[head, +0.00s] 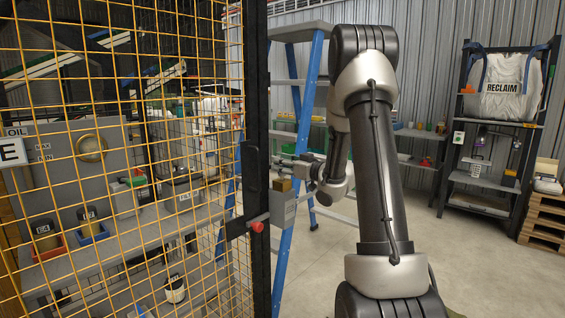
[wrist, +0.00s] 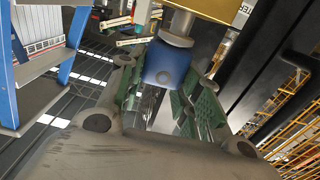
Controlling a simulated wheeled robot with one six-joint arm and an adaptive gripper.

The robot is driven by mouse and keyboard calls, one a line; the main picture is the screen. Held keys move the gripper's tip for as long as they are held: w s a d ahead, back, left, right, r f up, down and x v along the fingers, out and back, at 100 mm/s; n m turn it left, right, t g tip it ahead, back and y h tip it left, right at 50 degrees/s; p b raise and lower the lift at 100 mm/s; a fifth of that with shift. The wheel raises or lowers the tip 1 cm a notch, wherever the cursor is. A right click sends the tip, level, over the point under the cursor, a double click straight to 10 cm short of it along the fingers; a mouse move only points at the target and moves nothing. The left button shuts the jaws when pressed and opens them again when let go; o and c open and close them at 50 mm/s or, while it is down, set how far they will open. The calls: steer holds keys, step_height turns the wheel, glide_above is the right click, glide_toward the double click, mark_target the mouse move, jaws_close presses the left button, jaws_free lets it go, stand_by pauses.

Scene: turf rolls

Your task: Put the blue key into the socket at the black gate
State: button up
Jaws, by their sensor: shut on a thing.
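The black gate post (head: 257,170) stands left of my arm in the head view, with a grey box (head: 284,208) and a brass-coloured block (head: 284,185) on its right side. My gripper (head: 284,166) is just above and behind that block. In the wrist view my gripper (wrist: 165,85) is shut on the blue key (wrist: 165,63), between green finger pads. The key's grey shaft (wrist: 176,28) points away towards a brass-coloured block (wrist: 210,8) at the top edge. I cannot tell whether the shaft has entered it. The key is hidden in the head view.
Yellow mesh fencing (head: 120,150) fills the left, with a red knob (head: 257,226) on the post. A blue stepladder (head: 292,150) stands close behind my gripper. A black shelf (head: 490,150) and pallets (head: 544,210) are at the right. Open floor lies between.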

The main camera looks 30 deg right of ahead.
steer(key=shift+f, duration=0.95)
steer(key=o, duration=1.1)
steer(key=shift+s, duration=0.1)
steer(key=v, duration=1.1)
steer(key=shift+s+d, duration=0.15)
steer(key=shift+s, duration=0.25)
